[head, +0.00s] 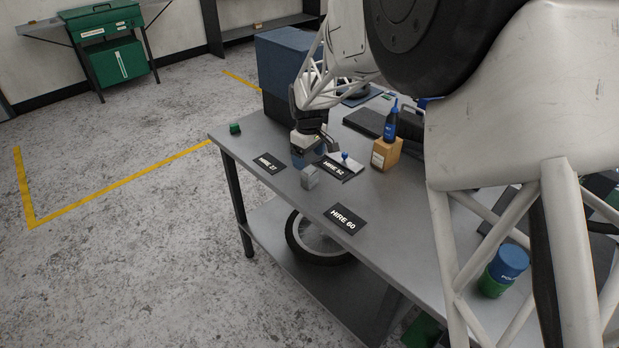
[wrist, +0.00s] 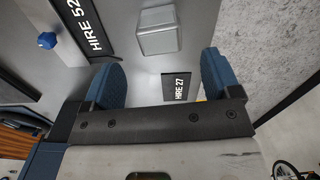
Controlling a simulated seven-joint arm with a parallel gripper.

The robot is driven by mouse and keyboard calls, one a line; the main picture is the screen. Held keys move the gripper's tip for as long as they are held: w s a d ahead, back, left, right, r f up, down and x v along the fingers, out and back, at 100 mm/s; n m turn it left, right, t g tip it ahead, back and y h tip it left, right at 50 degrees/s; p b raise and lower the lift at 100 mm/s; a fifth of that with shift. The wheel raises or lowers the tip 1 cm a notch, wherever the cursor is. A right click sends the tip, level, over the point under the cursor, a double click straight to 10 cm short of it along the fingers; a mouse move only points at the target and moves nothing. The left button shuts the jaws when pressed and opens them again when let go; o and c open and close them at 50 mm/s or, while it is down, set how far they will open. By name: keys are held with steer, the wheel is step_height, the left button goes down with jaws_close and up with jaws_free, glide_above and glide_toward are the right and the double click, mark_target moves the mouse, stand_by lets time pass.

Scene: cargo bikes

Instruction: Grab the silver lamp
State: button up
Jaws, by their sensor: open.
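The silver lamp is a small grey box-like block (head: 309,178) standing on the grey workbench (head: 290,212), between several black hire cards. It also shows at the top of the wrist view (wrist: 158,30). My gripper (head: 308,153) is open and empty, with blue finger pads, just behind the lamp in the head view. In the wrist view my gripper (wrist: 162,78) has its two fingers spread wide to either side. The lamp lies beyond the gap between them, roughly in line with it, and neither finger appears to touch it.
Cards HIRE 27 (head: 268,163), HIRE 52 (head: 338,168) and HIRE 60 (head: 345,219) lie around the lamp. A blue-knobbed item (head: 346,157) and a wooden block (head: 386,154) with a blue bottle stand to the right. A green block (head: 235,128) sits near the left edge.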

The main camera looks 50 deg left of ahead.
mark_target(309, 170)
steer(key=shift+f, duration=1.15)
steer(key=shift+d+f, duration=0.1)
steer(key=shift+f, duration=2.5)
steer(key=c, duration=1)
steer(key=shift+r, duration=0.1)
steer(key=shift+c, duration=0.2)
